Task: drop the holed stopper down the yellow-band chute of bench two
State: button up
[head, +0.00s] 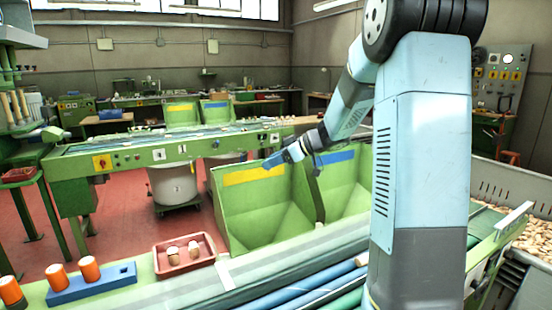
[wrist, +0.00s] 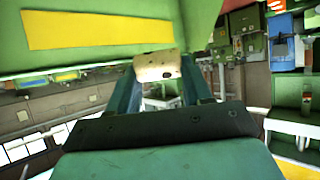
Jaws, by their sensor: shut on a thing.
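My gripper (head: 275,160) is at the upper part of a green chute (head: 262,212) with a yellow band (head: 253,176), in front of the band in the head view. In the wrist view my gripper (wrist: 158,75) is shut on a pale cork stopper (wrist: 153,66) with a dark spot, like a hole, on its face. The yellow band (wrist: 98,29) shows there beyond the fingers, to the upper left. The stopper is too small to make out in the head view. Whether it is over the chute's mouth I cannot tell.
A blue-band chute (head: 345,187) adjoins on the right. A red tray (head: 187,267) with two stoppers and a blue block (head: 92,287) beside orange cylinders stand at the front left. A farther bench carries another yellow-band chute (head: 181,117) and blue-band chute (head: 216,113).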

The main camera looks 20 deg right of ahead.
jog(key=o, duration=1.1)
jog(key=shift+c, duration=0.2)
jog(key=shift+d, duration=0.1)
jog(key=v, duration=1.3)
jog(key=shift+d+r, duration=0.2)
jog(key=shift+s, duration=0.15)
